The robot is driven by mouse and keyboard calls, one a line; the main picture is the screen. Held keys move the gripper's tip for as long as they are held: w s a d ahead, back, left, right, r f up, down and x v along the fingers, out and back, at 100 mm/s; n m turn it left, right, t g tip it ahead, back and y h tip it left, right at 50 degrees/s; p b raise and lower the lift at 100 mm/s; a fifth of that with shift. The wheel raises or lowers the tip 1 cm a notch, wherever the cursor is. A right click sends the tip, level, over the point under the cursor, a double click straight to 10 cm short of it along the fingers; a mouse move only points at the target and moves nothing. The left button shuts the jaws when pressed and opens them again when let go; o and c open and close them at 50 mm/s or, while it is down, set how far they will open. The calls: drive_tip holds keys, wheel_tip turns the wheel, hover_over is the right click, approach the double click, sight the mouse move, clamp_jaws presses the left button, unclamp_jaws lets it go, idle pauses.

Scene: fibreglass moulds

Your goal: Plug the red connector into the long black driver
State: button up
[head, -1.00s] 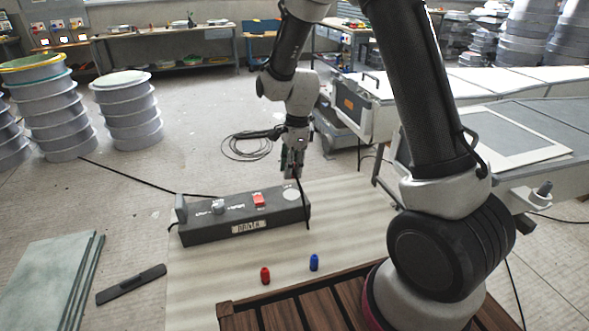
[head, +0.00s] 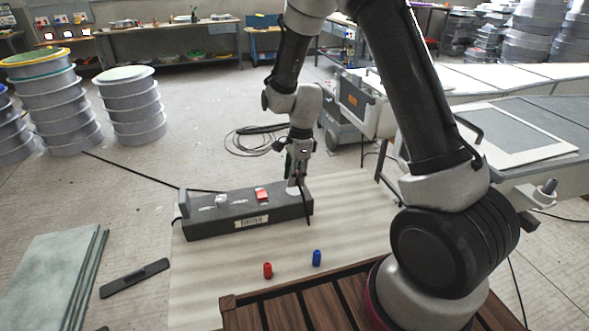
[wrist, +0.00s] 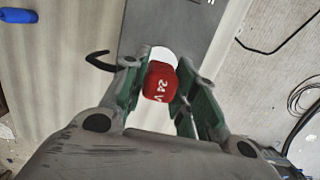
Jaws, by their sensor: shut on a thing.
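The long black driver (head: 245,212) lies on the pale mat, with a red switch (head: 262,194) on its top and a white round patch near its right end. My gripper (head: 297,183) is over that right end, pointing down. In the wrist view my gripper (wrist: 160,88) is shut on the red connector (wrist: 160,82), marked "24 V", which sits between the green fingers. The white patch shows just behind the connector.
A small red piece (head: 267,270) and a small blue piece (head: 317,258) stand on the mat (head: 350,215) in front of the driver. A dark flat bar (head: 135,278) and stacked green sheets (head: 50,270) lie at left. A slatted wooden surface (head: 290,312) is nearest.

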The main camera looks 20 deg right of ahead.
drive_tip(key=shift+f, duration=0.5)
drive_tip(key=shift+f, duration=0.6)
idle(1.6)
drive_tip(key=o, duration=1)
drive_tip(key=shift+r, duration=0.15)
drive_tip(key=r, duration=0.4)
drive_tip(key=d+r, duration=0.1)
drive_tip(key=r, duration=0.6)
drive_tip(key=shift+d+r, duration=0.2)
drive_tip(key=shift+r, duration=0.15)
